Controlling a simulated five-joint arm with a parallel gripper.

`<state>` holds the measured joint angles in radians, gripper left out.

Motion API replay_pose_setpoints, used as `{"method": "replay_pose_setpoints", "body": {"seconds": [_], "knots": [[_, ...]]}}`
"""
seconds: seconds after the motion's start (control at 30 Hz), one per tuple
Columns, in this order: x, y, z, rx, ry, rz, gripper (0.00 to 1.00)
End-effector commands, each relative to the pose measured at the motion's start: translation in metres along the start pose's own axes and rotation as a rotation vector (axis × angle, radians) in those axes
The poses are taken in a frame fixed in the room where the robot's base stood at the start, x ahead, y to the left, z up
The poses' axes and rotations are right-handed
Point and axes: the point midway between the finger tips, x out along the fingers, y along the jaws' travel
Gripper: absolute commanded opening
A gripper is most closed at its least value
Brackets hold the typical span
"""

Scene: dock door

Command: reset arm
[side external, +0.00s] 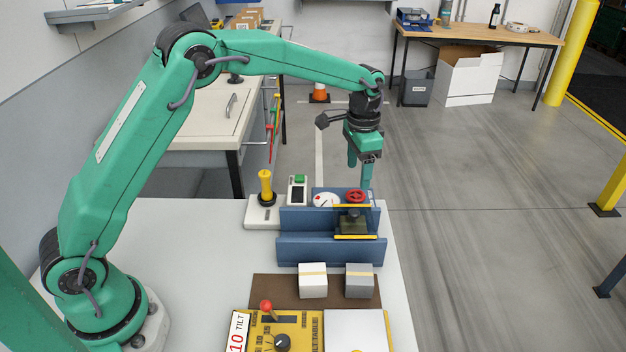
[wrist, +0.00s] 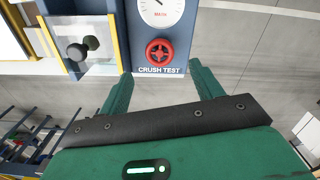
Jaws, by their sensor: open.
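My green arm reaches out over the white work table (side external: 200,270).
A white box (side external: 313,281) and a grey box (side external: 359,281) sit nearer on a brown mat (side external: 266,289). Floor right of the table is clear.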

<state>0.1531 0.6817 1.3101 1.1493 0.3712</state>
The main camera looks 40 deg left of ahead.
Motion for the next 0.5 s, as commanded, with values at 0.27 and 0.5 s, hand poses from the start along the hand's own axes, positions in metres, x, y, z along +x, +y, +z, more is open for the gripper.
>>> {"method": "replay_pose_setpoints", "body": {"seconds": [0.27,0.5], "knots": [[-0.0145,-0.0001,-0.0001,0.000,0.001,0.000,0.65],[-0.0145,-0.0001,0.0000,0.000,0.001,0.000,0.65]]}}
